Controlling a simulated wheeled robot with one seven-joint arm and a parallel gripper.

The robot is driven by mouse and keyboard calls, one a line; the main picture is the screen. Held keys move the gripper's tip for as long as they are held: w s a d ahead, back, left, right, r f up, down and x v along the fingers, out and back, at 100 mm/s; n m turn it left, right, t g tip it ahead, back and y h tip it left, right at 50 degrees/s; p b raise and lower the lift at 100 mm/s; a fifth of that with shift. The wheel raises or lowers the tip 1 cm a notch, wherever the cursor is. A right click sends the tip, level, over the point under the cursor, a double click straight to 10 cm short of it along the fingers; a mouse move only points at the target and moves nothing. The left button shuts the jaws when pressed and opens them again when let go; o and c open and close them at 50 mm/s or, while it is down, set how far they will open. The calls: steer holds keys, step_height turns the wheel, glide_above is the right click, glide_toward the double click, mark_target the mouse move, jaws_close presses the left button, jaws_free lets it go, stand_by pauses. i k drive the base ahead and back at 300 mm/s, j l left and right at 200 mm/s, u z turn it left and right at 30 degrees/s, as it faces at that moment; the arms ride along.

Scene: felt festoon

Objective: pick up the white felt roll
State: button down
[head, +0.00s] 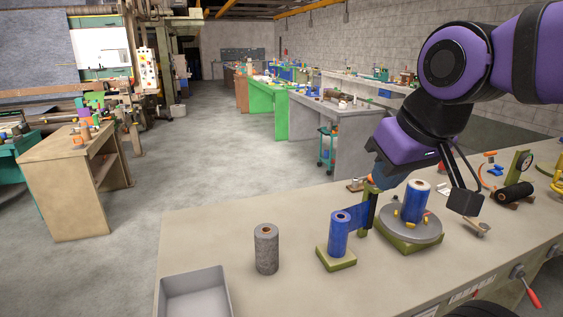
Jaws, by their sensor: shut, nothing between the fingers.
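I cannot make out a white felt roll in the head view. A grey felt roll (266,250) stands upright on the workbench, left of the other rolls. A blue roll (339,236) stands on a small olive base, with a blue strip reaching right to a dark upright. Another blue roll (417,200), pale on top, stands on a round grey turntable (405,235). My gripper (376,184) is shut and empty, pointing down behind and left of the turntable roll, above the bench. Its fingertips are hard to make out against the dark upright.
A grey open bin (194,296) sits at the bench's front left. A black roll (514,194), a dial gauge (522,163) and small parts lie at the right. A red-handled clamp (526,287) is on the front edge. Bare bench top lies between bin and rolls.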

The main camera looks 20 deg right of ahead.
mark_target(417, 192)
steer(key=l+z, duration=0.1)
steer(key=l, duration=0.55)
steer(key=i+l+z, duration=0.1)
steer(key=l, duration=0.5)
